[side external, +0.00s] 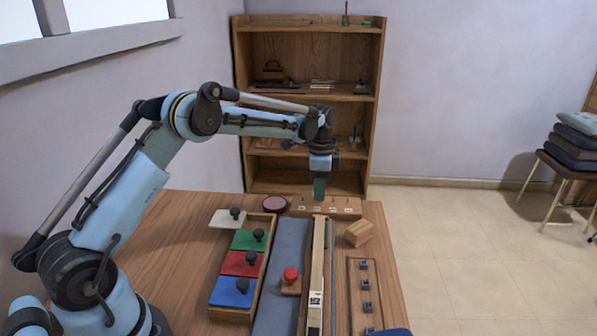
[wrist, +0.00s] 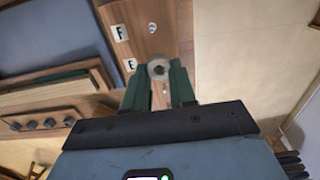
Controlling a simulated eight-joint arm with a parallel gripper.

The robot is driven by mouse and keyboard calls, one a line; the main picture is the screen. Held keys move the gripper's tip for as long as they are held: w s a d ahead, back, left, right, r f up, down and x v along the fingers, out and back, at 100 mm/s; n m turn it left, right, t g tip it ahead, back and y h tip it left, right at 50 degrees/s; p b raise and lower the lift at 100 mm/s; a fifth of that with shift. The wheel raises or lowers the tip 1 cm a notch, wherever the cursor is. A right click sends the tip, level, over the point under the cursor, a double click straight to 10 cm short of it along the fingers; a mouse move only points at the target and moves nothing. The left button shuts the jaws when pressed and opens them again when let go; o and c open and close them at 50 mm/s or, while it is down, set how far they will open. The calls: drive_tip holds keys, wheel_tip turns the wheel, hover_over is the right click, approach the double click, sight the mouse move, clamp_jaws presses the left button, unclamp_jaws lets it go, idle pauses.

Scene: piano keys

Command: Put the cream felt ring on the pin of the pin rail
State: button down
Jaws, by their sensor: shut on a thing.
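The cream felt ring (wrist: 158,69) is a small pale ring with a dark hole, seen in the wrist view. It sits between the tips of my gripper's two green fingers (wrist: 158,78), which are shut on it. The wooden pin rail (wrist: 127,16), with white letter labels F and E, lies beneath and behind the ring. In the side external view my gripper (side external: 319,197) points down over the rail (side external: 346,214) at the table's far end. The ring is too small to make out there. I cannot tell which pin is under the ring, or how high it is.
A tray of green, red and blue blocks with black knobs (side external: 238,262) stands left of a grey strip (side external: 283,270). A red-knobbed block (side external: 291,279) lies on it. A wooden block (side external: 359,233) and a dark red disc (side external: 275,204) are near the rail. A shelf (side external: 309,60) stands behind.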

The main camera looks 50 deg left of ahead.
drive_tip(key=shift+f, duration=0.45)
idle(0.4)
idle(0.3)
drive_tip(key=shift+c, duration=2.3)
unclamp_jaws()
drive_tip(key=shift+r, duration=0.1)
wheel_tip(320, 180, up, 7)
